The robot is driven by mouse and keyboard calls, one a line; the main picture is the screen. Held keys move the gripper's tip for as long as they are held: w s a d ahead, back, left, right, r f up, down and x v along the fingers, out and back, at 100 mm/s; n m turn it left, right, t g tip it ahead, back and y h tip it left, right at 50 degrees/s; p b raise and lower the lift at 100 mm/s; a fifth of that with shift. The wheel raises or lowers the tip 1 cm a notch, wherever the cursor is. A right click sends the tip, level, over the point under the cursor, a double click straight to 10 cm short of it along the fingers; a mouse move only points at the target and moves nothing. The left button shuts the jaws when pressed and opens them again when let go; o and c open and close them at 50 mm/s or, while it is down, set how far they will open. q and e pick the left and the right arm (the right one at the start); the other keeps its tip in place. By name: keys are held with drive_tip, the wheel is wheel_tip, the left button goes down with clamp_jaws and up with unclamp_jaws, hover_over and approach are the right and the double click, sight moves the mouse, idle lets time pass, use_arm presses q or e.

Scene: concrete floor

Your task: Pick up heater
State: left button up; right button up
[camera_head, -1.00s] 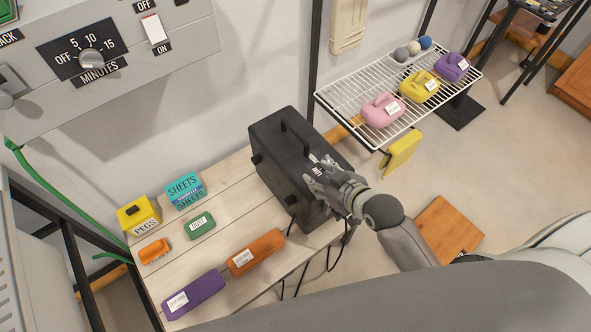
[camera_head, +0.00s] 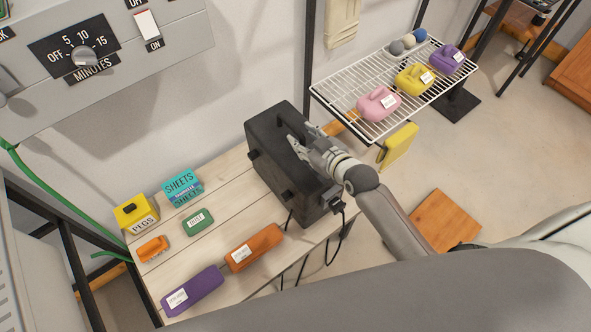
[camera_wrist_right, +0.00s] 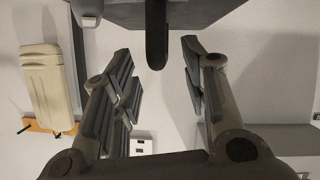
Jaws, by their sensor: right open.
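The heater is a dark, boxy unit (camera_head: 268,150) with a top handle, standing on the right end of the wooden table in the head view. A cable hangs from its near right side. My right gripper (camera_head: 299,136) is over the heater's top, by the handle, which it partly hides. In the right wrist view the two fingers (camera_wrist_right: 158,75) are apart, and the dark handle (camera_wrist_right: 157,40) reaches down from the top edge into the gap between their tips. Nothing is gripped. My left gripper is not in view.
The wooden table (camera_head: 224,222) also holds a yellow pegs box (camera_head: 133,213), a sheets box (camera_head: 183,186), a green packet (camera_head: 197,222) and orange and purple packs. A white wire rack (camera_head: 345,85) with several coloured jugs stands right of the heater. A control panel (camera_head: 130,60) hangs at upper left.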

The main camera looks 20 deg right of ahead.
sight(296, 128)
drive_tip(key=shift+w, duration=0.4)
drive_tip(key=x, duration=0.4)
drive_tip(key=shift+w, duration=0.15)
clamp_jaws()
drive_tip(key=shift+w+r, duration=0.15)
drive_tip(key=shift+r, duration=0.25)
